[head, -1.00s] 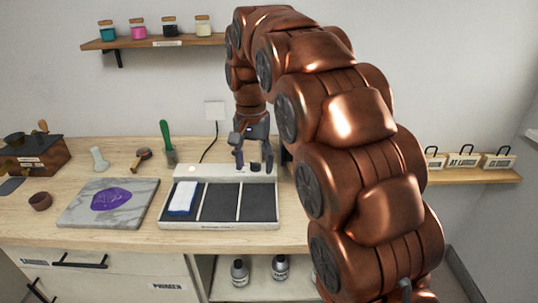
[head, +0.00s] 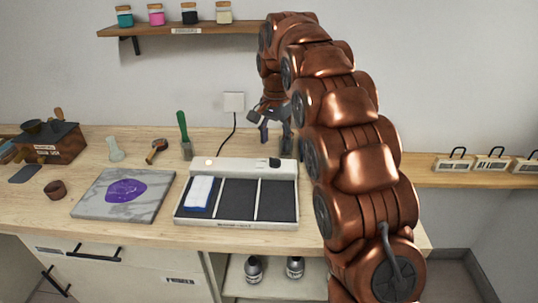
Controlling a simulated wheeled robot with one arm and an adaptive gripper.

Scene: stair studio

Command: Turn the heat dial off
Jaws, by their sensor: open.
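The heating device (head: 236,222) is a pale tray with three dark compartments on the wooden counter. Its dial, a small black knob (head: 275,162), sits at the right end of the raised back rail. A small warm-coloured light (head: 208,162) glows at the left end of the rail. A white-and-blue pad (head: 200,191) lies in the left compartment. My gripper (head: 275,138) is open and empty, above or behind the dial in the picture and apart from it. My copper arm hides part of the gripper and the counter to the right.
A marble slab (head: 90,207) with a purple patch lies left of the device. A green-handled tool (head: 184,135), a wooden-handled tool (head: 156,150) and a brown cup (head: 56,189) stand nearby. A power cord (head: 228,143) runs to the wall outlet (head: 233,102). A jar shelf (head: 170,30) hangs above.

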